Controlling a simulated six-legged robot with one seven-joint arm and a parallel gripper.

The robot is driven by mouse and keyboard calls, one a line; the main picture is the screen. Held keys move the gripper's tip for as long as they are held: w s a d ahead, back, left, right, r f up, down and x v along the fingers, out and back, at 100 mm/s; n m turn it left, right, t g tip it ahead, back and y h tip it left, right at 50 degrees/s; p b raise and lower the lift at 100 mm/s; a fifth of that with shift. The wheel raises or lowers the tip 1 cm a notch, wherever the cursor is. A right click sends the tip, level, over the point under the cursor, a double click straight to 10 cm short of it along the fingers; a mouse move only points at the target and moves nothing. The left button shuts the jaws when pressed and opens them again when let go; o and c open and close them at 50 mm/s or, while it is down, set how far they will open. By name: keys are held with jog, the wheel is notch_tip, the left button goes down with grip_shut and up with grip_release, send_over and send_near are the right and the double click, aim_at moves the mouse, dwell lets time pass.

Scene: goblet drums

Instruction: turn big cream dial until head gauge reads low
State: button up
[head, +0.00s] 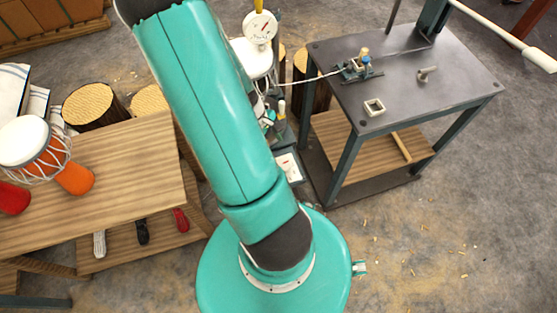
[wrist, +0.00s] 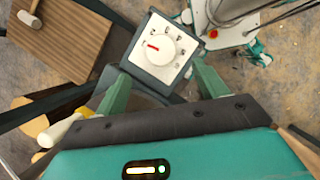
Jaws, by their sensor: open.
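The big cream dial (wrist: 160,48) is a round knob with a red pointer mark on a white scale plate. It sits on a dark square box in the wrist view, its pointer toward the left of the scale. My gripper (wrist: 163,76) is open and empty, its two teal fingers on either side of the box's lower part in the picture; I cannot tell if they touch it. In the head view the dial box (head: 289,167) shows partly beside my arm. The round white gauge (head: 260,27) stands at the top; its reading is too small to tell.
A wooden table (head: 110,170) with drums (head: 72,178) is at the left. A dark metal table (head: 420,85) with small fittings is at the right. In the wrist view a drum stand (wrist: 228,20) with a red button is beside the box.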

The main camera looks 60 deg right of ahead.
aim_at(282, 164)
jog(key=x, duration=0.9)
jog(key=shift+w, duration=0.1)
jog(key=c, duration=1)
jog(key=shift+m, duration=0.4)
jog(key=m+y, duration=0.1)
jog(key=m, duration=0.2)
jog(key=shift+d+y, duration=0.15)
jog(key=shift+y, duration=0.15)
jog(key=shift+m+t+y, duration=0.5)
jog(key=shift+m+y, duration=0.1)
jog(key=shift+m, duration=1.4)
